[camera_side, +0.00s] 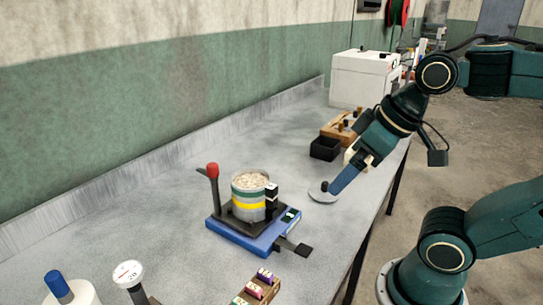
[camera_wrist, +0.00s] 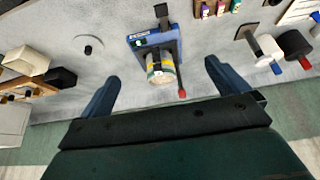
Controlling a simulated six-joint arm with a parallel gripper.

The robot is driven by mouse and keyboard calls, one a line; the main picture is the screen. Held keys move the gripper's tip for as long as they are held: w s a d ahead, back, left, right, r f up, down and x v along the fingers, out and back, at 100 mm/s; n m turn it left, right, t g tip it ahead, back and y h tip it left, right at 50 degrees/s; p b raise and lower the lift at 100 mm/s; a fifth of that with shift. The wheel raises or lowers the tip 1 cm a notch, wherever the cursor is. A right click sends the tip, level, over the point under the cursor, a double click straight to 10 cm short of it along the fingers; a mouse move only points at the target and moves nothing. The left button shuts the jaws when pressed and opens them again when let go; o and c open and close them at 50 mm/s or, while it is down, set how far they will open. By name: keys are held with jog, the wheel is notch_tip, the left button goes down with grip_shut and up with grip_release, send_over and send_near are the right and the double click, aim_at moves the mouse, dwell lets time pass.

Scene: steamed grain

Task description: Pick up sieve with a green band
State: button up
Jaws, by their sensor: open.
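A round metal sieve stack (camera_side: 249,201) filled with pale grain stands upright on a blue device in the side view. It carries a yellow band, and a green band seems to show near its rim; the split between stacked pieces is hard to tell. In the wrist view the stack (camera_wrist: 160,70) lies between and beyond my spread fingers. My gripper (camera_side: 335,188) is open and empty, to the right of the stack and apart from it; it also shows in the wrist view (camera_wrist: 161,70). The far finger is hidden in the side view.
The blue device (camera_side: 235,238) has a red-knobbed lever (camera_side: 212,172) beside the stack. A pale knobbed disc (camera_side: 321,196) lies near my fingertip. A black box (camera_side: 325,148), wooden rack and white machine (camera_side: 362,78) stand behind. Coloured small blocks (camera_side: 257,287) lie in front.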

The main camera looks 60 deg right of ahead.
jog(key=w+r+m+g, duration=0.3)
jog(key=w+r+m, duration=0.1)
jog(key=w, duration=0.8)
jog(key=m+g, duration=0.3)
jog(key=m, duration=0.2)
send_over(251, 180)
jog(key=s+a, duration=0.2)
jog(key=a, duration=0.1)
notch_tip(251, 180, down, 4)
jog(key=shift+s+a+r, duration=0.1)
jog(key=shift+s, duration=0.05)
jog(key=shift+f, duration=4.4)
jog(key=shift+s+f, duration=0.1)
jog(key=shift+f, duration=2.5)
